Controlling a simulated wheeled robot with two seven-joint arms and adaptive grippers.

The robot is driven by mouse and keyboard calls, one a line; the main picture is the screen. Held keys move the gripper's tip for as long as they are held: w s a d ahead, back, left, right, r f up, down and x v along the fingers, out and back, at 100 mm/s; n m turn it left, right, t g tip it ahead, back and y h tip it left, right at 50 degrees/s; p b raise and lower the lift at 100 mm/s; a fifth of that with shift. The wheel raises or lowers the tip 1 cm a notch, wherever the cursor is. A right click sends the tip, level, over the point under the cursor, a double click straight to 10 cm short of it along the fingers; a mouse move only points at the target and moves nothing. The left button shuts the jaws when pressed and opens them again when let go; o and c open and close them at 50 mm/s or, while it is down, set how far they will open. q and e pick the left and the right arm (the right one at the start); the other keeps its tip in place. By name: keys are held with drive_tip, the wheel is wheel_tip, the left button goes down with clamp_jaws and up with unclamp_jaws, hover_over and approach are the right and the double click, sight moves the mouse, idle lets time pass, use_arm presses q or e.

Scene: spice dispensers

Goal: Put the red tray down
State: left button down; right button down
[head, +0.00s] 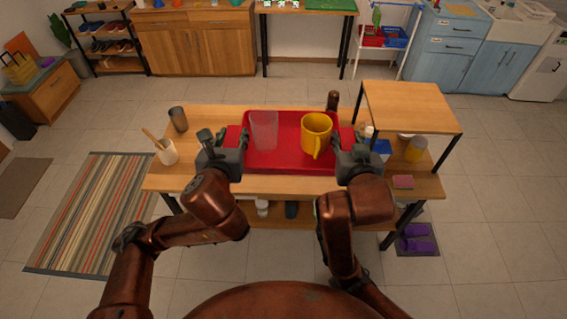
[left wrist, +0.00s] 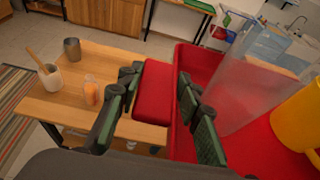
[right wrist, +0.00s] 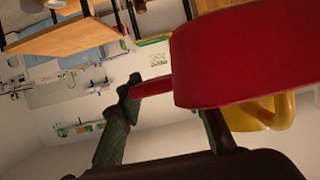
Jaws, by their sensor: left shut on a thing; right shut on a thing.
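The red tray (head: 290,158) is held between my two grippers over the wooden table (head: 200,180). A clear tumbler (head: 264,130) and a yellow mug (head: 316,132) stand upright on it. My left gripper (head: 222,150) is shut on the tray's left handle, which shows between its fingers in the left wrist view (left wrist: 154,92). My right gripper (head: 352,150) is shut on the right handle, seen in the right wrist view (right wrist: 152,87). The gap between tray and table is hard to judge in the head view.
A grey cup (head: 178,119) and a white pot with a wooden stick (head: 166,152) stand at the table's left. A raised wooden shelf (head: 412,107) stands at the right, with a yellow-topped jar (head: 416,149) under it. A pink block (head: 403,181) lies at the right front.

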use_arm(q)
drive_tip(key=shift+a, duration=0.1)
use_arm(e)
drive_tip(key=shift+d, duration=0.25)
